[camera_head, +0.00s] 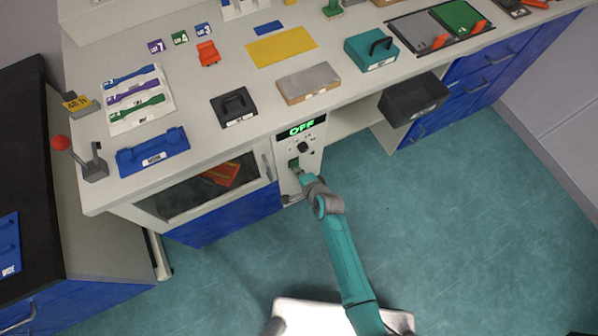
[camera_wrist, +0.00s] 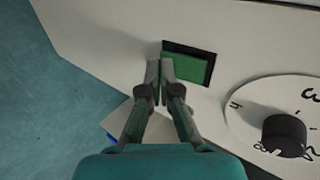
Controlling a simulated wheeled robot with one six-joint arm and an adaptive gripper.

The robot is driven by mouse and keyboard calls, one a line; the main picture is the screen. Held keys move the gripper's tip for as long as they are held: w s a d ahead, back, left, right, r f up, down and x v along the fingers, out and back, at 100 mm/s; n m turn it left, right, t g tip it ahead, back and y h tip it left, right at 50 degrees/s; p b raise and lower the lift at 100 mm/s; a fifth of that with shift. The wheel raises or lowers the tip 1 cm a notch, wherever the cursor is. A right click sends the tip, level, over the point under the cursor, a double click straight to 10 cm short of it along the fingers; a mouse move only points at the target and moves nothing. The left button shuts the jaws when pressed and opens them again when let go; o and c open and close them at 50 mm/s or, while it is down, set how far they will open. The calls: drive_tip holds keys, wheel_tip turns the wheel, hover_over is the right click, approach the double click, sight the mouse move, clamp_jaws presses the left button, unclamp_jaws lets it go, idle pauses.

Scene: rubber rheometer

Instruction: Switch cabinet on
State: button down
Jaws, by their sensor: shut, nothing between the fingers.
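The cabinet under the bench has a pale control panel (camera_head: 313,150) with a lit green display (camera_head: 301,128) that reads OFF. A black knob (camera_head: 303,147) sits below the display; it also shows in the wrist view (camera_wrist: 284,134) on a white marked dial. A green rocker switch (camera_wrist: 188,66) in a dark frame lies beside the dial in the wrist view. My gripper (camera_wrist: 160,66) is shut and empty, with its fingertips at the left end of the switch. I cannot tell whether they touch it. In the head view my gripper (camera_head: 300,172) is at the panel's lower part.
Left of the panel is the cabinet's glass door (camera_head: 205,187) with a handle (camera_head: 267,167) and orange items behind it. A black bin (camera_head: 413,100) hangs under the bench to the right. The bench top (camera_head: 215,80) holds several trays and tools.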

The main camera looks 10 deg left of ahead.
drive_tip(key=shift+w, duration=0.1)
drive_tip(key=shift+w+a+f, duration=0.15)
drive_tip(key=shift+w, duration=0.05)
drive_tip(key=shift+r, duration=0.2)
idle(0.3)
drive_tip(key=shift+r, duration=0.65)
